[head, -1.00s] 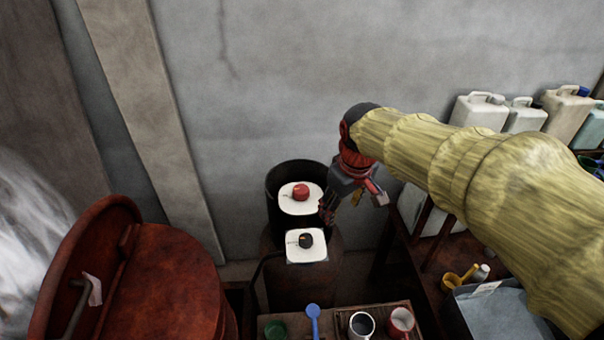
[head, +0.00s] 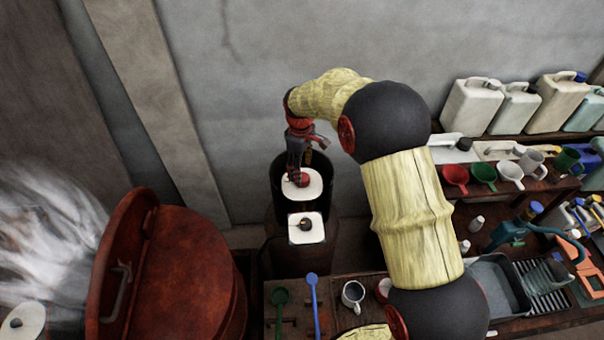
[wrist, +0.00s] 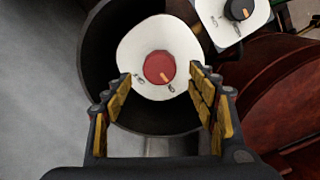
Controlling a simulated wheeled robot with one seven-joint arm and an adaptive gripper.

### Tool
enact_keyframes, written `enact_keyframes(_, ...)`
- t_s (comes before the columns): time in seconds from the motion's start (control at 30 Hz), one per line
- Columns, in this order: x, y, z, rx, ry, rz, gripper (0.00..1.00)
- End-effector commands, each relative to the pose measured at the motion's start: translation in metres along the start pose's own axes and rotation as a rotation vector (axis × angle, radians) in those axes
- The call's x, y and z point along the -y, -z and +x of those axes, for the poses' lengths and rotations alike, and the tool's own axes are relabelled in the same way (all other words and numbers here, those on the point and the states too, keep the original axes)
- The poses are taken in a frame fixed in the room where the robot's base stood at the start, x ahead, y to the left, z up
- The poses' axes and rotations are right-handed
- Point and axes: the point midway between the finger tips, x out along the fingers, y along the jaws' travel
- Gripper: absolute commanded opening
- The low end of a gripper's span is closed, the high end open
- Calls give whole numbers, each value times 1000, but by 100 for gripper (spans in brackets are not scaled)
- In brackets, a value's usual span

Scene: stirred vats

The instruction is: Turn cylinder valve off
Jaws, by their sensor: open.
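A red knob (wrist: 159,68) with a tan pointer mark sits on a round-edged white plate (wrist: 133,50) at the top of a dark cylinder (wrist: 97,55). In the head view the red knob (head: 304,181) shows partly beside my gripper (head: 296,172), which hangs over it from above. In the wrist view my gripper (wrist: 160,80) is open, its two padded fingers apart, with the knob beyond and between the tips. I cannot tell whether they touch it. A second, black knob (wrist: 239,9) with an orange mark sits on a separate white plate (wrist: 212,12).
A rusty red vat (head: 185,270) with a raised lid stands at the left. A wooden bench with a green ladle (head: 280,297), a blue ladle (head: 313,300) and a mug (head: 354,293) lies in front. The grey wall (head: 260,100) is close behind the cylinder.

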Motion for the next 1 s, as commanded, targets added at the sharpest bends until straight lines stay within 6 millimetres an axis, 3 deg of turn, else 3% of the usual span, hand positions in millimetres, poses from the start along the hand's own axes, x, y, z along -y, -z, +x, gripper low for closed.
enact_keyframes(0.2,0,-1,31,1,1,1,58)
enact_keyframes(0.33,0,0,41,0,0,1,58)
enact_keyframes(0.67,0,0,45,-1,0,2,58)
enact_keyframes(1.0,0,0,45,0,0,2,38)
